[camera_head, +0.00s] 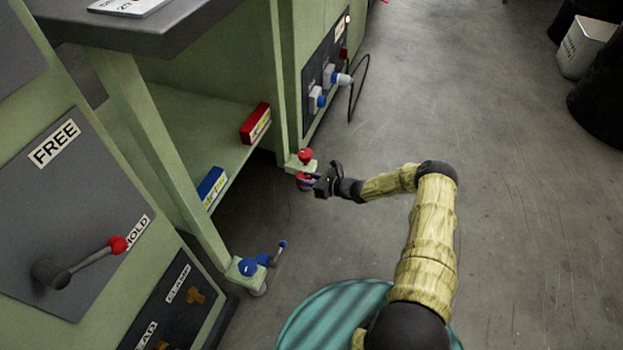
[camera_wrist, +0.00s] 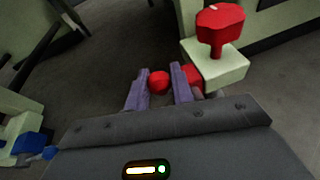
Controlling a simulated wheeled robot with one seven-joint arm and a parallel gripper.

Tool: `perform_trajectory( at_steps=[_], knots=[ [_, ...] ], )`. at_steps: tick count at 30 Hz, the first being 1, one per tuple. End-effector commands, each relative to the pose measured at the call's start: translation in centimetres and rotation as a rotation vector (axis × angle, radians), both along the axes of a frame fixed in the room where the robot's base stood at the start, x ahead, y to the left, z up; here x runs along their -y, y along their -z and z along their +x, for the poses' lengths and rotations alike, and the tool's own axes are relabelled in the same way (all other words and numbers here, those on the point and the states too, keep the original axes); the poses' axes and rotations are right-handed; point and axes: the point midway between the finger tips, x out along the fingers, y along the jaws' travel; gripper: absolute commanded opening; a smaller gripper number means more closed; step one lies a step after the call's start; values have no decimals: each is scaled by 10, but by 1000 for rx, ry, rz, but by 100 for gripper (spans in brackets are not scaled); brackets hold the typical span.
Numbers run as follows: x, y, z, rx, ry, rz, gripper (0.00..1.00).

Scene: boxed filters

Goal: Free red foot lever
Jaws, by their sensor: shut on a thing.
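The red foot lever's round red knob (camera_wrist: 159,82) sits between the two purple fingers of my gripper (camera_wrist: 158,88) in the wrist view. My gripper is shut on this knob. In the head view, my gripper (camera_head: 311,183) is low beside the foot of the bench's far leg, and red parts (camera_head: 303,178) show at its fingertips. A larger red knob (camera_wrist: 220,22) stands upright on the pale foot block (camera_wrist: 215,66), just beyond my gripper; it also shows in the head view (camera_head: 305,156). The lever's shaft is mostly hidden by the fingers.
A blue foot lever (camera_head: 281,246) with a blue knob (camera_head: 247,266) is at the near leg. A red box (camera_head: 255,123) and a blue box (camera_head: 211,187) lie on the green shelf (camera_head: 190,125). A hanging cable (camera_head: 359,88) is beyond. The floor (camera_head: 520,200) to the right is clear.

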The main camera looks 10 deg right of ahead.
Motion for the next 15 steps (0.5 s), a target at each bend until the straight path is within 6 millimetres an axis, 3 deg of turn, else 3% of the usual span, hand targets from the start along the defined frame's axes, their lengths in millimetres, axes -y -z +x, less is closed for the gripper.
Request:
perform_trajectory(
  at_steps=[6, 7, 9, 15],
  knots=[
    [4, 5, -1, -11, 7, -7, 0],
    [4, 5, -1, -10, 7, -6, 27],
    [4, 4, -1, -9, 6, -6, 41],
    [2, 2, 0, -4, 4, -4, 44]
  ],
)
